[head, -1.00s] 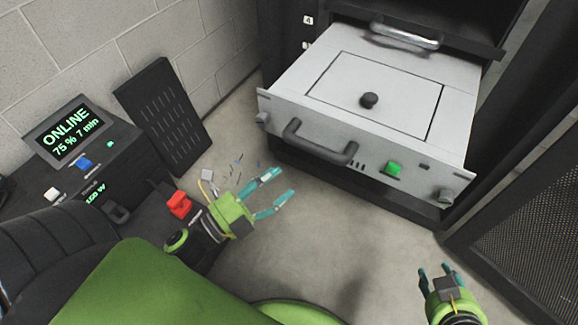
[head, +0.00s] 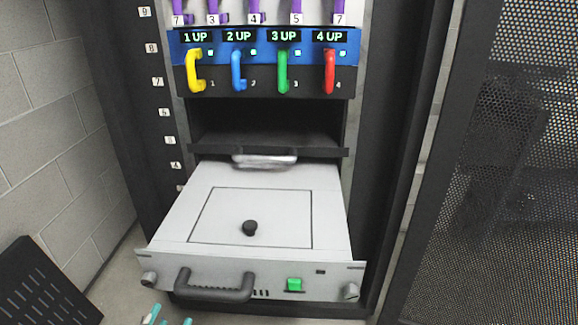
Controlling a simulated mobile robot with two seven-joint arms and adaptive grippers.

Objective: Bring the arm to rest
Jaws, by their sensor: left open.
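My left gripper (head: 169,317) shows only by its teal fingertips at the bottom edge of the head view. The tips are apart and nothing shows between them. They are below and in front of the left part of the pulled-out drawer unit (head: 330,210), near its black handle (head: 215,286) in the picture; I see no contact. The rest of the left arm is out of the picture. My right gripper is out of view.
The grey drawer unit sticks out of the black rack (head: 392,200). Above it are an empty bay (head: 265,122) and a blue panel with coloured handles (head: 283,72). A mesh door (head: 480,180) stands at right, a slotted black panel (head: 40,285) at lower left.

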